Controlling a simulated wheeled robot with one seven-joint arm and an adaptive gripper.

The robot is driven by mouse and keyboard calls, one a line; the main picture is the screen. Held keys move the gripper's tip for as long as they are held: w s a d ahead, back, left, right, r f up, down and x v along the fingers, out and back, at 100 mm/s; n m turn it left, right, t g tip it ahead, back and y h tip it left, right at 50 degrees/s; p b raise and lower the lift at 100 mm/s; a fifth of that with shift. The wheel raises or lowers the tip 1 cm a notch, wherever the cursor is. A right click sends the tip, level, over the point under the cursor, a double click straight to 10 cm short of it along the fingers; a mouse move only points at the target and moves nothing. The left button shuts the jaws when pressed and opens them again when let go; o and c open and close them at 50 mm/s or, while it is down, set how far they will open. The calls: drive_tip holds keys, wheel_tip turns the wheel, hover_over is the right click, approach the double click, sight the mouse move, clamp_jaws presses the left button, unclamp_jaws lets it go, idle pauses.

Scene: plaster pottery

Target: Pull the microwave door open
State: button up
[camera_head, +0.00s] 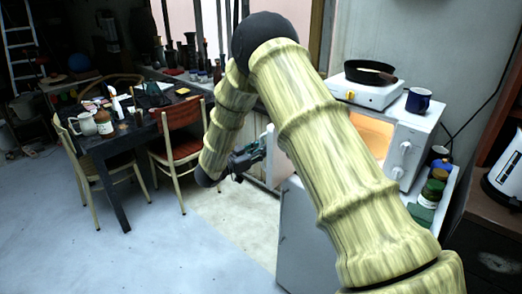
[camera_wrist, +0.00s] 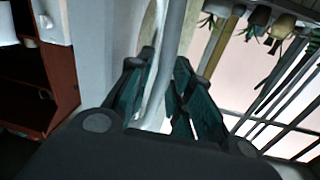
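The white microwave (camera_head: 405,140) stands on the cabinet at the right of the head view. Its lit orange interior (camera_head: 372,132) shows past my arm, so the door is open. The white door (camera_head: 269,150) stands out to the left of the microwave, mostly hidden behind my arm. My gripper (camera_head: 250,155) is at the door's outer edge. In the wrist view my gripper (camera_wrist: 163,85) has its dark green fingers on both sides of the pale door handle (camera_wrist: 172,40), close against it. The door panel shows to the left of the handle.
A hotplate (camera_head: 368,92) with a black pan and a blue mug (camera_head: 418,100) stand on the microwave. Jars (camera_head: 432,190) stand beside it. A red chair (camera_head: 182,125) and a cluttered dark table (camera_head: 125,135) are at left. The floor between (camera_head: 190,240) is clear.

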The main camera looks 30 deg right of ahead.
drive_tip(key=v, duration=1.2)
idle(0.4)
